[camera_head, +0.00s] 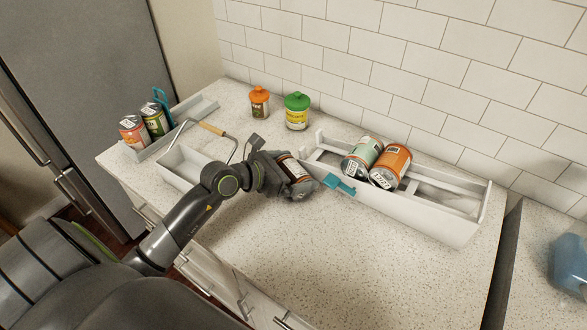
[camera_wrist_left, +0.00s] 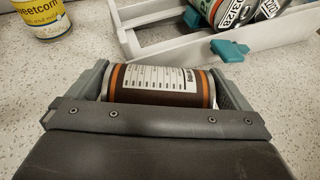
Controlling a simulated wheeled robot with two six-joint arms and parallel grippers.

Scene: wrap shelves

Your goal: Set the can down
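My left gripper (camera_head: 280,178) reaches over the counter from the left, in front of the white shelf tray. It is shut on a dark can (camera_head: 298,179) with a white label and orange bands, lying on its side. In the left wrist view the can (camera_wrist_left: 160,85) sits between the two fingers of the gripper (camera_wrist_left: 162,88), label up. I cannot tell whether the can touches the counter. My right gripper is not in view.
The white tray (camera_head: 420,211) with a teal clip (camera_head: 338,184) holds a green-and-white can (camera_head: 361,158) and an orange can (camera_head: 391,166). Orange-lidded (camera_head: 259,102) and green-lidded (camera_head: 297,111) jars stand behind. Two cans stand in a left tray (camera_head: 196,107). The front counter (camera_head: 330,255) is clear.

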